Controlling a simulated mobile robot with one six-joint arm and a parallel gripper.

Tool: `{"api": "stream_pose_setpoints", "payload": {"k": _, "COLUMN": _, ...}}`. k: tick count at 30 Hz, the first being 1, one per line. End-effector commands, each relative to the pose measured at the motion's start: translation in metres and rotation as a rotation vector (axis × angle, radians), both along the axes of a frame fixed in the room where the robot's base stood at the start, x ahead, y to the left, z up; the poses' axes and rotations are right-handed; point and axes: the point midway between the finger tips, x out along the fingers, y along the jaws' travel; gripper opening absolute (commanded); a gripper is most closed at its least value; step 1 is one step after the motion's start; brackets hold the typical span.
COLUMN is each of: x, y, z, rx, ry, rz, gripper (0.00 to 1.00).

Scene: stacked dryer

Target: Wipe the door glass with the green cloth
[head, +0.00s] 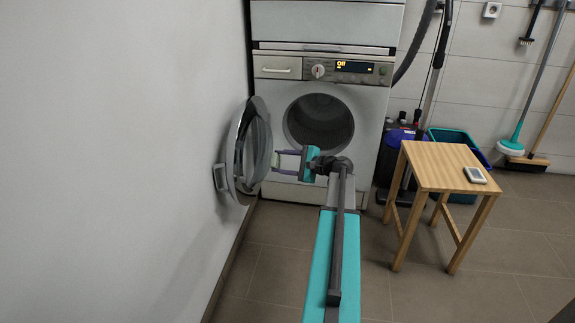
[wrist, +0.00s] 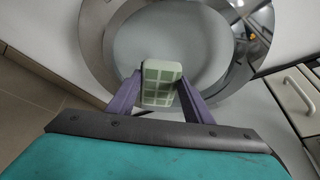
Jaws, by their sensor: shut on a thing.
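The round door (head: 240,150) of the lower machine stands wide open at the left, close to the wall. Its glass (wrist: 158,45) fills the upper middle of the wrist view, inside a shiny ring. My gripper (wrist: 160,88) is shut on the pale green cloth (wrist: 162,82), a folded block with a grid pattern, between its two purple fingers. In the head view my gripper (head: 278,161) is at the right side of the door, fingers pointing left at the glass. The cloth is very near the glass; I cannot tell if it touches.
The machine's dark drum opening (head: 319,122) is behind my gripper, under a lit panel (head: 355,67). A wooden stool (head: 440,160) with a small device (head: 475,175) stands right. A teal bin (head: 455,138) and brooms are behind it. A white wall (head: 120,150) borders the door.

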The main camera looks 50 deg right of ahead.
Motion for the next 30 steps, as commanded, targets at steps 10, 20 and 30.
{"api": "stream_pose_setpoints", "payload": {"k": 10, "x": 0.0113, "y": 0.0062, "z": -0.0003, "rx": 0.0, "ry": 0.0, "rz": -0.001, "gripper": 0.28}}
{"api": "stream_pose_setpoints", "payload": {"k": 20, "x": 0.0112, "y": 0.0059, "z": 0.0001, "rx": 0.0, "ry": 0.0, "rz": -0.001, "gripper": 0.28}}
{"api": "stream_pose_setpoints", "payload": {"k": 30, "x": 0.0113, "y": 0.0058, "z": 0.0001, "rx": -0.001, "ry": 0.0, "rz": -0.002, "gripper": 0.28}}
